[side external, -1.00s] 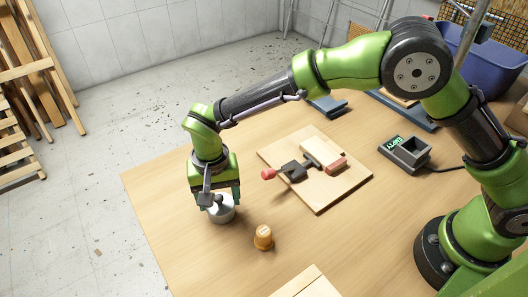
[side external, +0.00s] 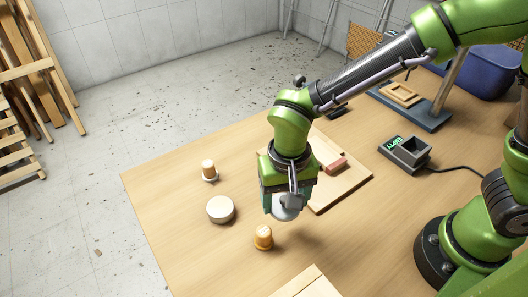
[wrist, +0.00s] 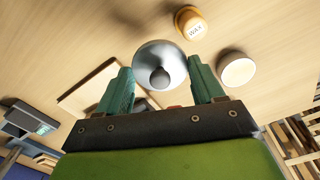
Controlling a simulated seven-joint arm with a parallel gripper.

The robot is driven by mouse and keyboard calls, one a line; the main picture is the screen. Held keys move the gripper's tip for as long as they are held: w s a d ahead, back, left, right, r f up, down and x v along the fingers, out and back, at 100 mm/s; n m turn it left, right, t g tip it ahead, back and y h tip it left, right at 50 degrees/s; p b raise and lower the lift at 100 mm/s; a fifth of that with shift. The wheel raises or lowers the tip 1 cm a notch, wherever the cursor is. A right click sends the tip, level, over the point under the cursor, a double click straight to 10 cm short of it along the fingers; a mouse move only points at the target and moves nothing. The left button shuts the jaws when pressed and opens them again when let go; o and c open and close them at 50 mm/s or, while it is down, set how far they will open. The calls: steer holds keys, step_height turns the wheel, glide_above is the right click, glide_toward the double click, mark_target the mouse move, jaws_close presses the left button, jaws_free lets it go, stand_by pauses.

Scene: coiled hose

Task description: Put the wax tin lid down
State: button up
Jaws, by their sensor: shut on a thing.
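A round grey metal lid (side external: 286,211) with a knob hangs from my gripper (side external: 284,200), which is shut on it. In the wrist view the lid (wrist: 160,58) shows between the green fingers, knob toward the palm. It is above the table, in front of the wooden board; its exact height is hard to tell. A round, pale-topped tin (side external: 220,209) stands uncovered to the left of my gripper; it also shows in the wrist view (wrist: 236,70). An orange cup-shaped piece (side external: 263,238) marked WAX (wrist: 191,22) stands in front of the lid.
A wooden board (side external: 345,187) with a red-ended piece (side external: 336,164) lies behind my gripper, partly hidden. A small tan cylinder on a white base (side external: 209,170) stands at the back left. A grey box with a green display (side external: 405,153) is at the right. The front-left table (side external: 185,245) is clear.

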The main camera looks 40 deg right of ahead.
steer(key=s+a, duration=0.1)
steer(key=s, duration=0.1)
steer(key=s+a+f, duration=0.1)
steer(key=s+a, duration=0.1)
steer(key=s, duration=0.1)
steer(key=s+a+f, duration=0.1)
steer(key=s, duration=0.1)
steer(key=shift+s+a+f, duration=0.15)
steer(key=shift+s+a, duration=0.15)
steer(key=shift+s, duration=0.1)
glide_above(211, 267)
steer(key=shift+d+f, duration=0.1)
steer(key=shift+f, duration=2.4)
steer(key=o, duration=1)
steer(key=shift+f, duration=0.1)
